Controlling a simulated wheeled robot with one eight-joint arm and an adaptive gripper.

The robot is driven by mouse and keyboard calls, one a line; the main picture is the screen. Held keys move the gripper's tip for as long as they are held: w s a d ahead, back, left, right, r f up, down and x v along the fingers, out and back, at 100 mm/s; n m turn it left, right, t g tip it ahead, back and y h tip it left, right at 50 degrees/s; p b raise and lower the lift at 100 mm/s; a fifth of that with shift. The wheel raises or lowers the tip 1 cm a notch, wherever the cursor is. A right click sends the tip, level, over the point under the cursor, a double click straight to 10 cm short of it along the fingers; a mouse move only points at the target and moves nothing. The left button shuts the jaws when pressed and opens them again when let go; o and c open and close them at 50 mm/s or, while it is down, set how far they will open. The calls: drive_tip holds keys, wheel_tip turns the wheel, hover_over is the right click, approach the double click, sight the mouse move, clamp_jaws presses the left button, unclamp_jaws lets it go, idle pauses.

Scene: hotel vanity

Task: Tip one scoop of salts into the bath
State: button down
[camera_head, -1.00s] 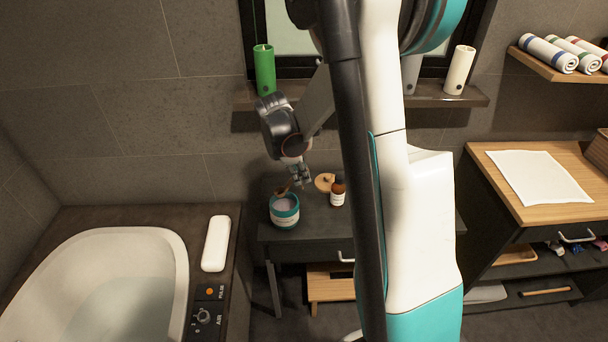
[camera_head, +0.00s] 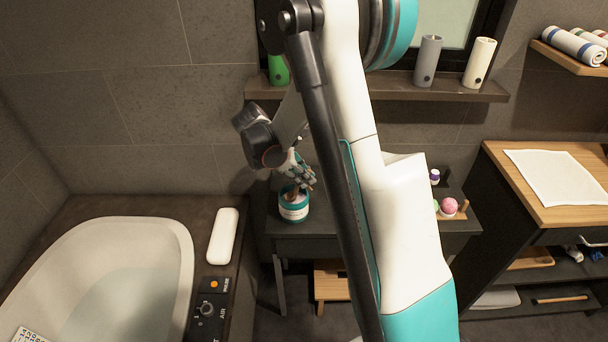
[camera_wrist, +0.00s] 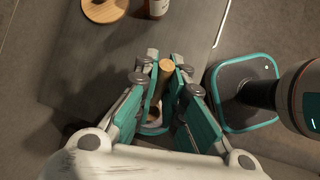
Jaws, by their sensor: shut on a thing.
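The salts jar (camera_head: 293,211), teal with a white label, stands open on the dark vanity table (camera_head: 314,246). It also shows partly between my fingers in the wrist view (camera_wrist: 154,130). My gripper (camera_head: 303,180) is just above the jar, shut on the wooden scoop (camera_wrist: 165,70). The scoop's handle points up between the fingers; its lower end is at the jar's mouth, and how deep it sits or whether it carries salts I cannot tell. The bath (camera_head: 184,260), a white tub with water, is at the left, apart from the gripper.
A white cushion (camera_head: 222,236) and control knobs (camera_head: 207,310) sit on the bath's right edge. A round wooden lid (camera_wrist: 104,9) and a brown bottle (camera_wrist: 157,8) stand near the jar. Candles (camera_head: 428,60) line the wall shelf. A pink ball (camera_head: 449,205) sits on the table's right.

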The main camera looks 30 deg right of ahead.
drive_tip(key=shift+f+b, duration=0.8)
drive_tip(key=shift+f, duration=0.65)
drive_tip(key=shift+s+d+r+p, duration=0.2)
drive_tip(key=shift+r+p, duration=0.1)
drive_tip(key=shift+p, duration=0.2)
drive_tip(key=shift+s+d+r+t+y+p, duration=0.25)
drive_tip(key=shift+d+t+y+p, duration=0.1)
drive_tip(key=shift+y+p, duration=0.2)
drive_tip(key=shift+s+d+r+t+y+p, duration=0.1)
drive_tip(key=shift+d+r+t+y+p, duration=0.2)
drive_tip(key=shift+y+p, duration=0.25)
wheel_tip(320, 180, up, 6)
drive_tip(key=s+d+t+y+p, duration=0.1)
drive_tip(key=t+y+p, duration=0.1)
drive_tip(key=y+p, duration=0.1)
drive_tip(key=shift+d+p, duration=0.3)
drive_tip(key=shift+p, duration=0.4)
drive_tip(key=shift+r, duration=0.1)
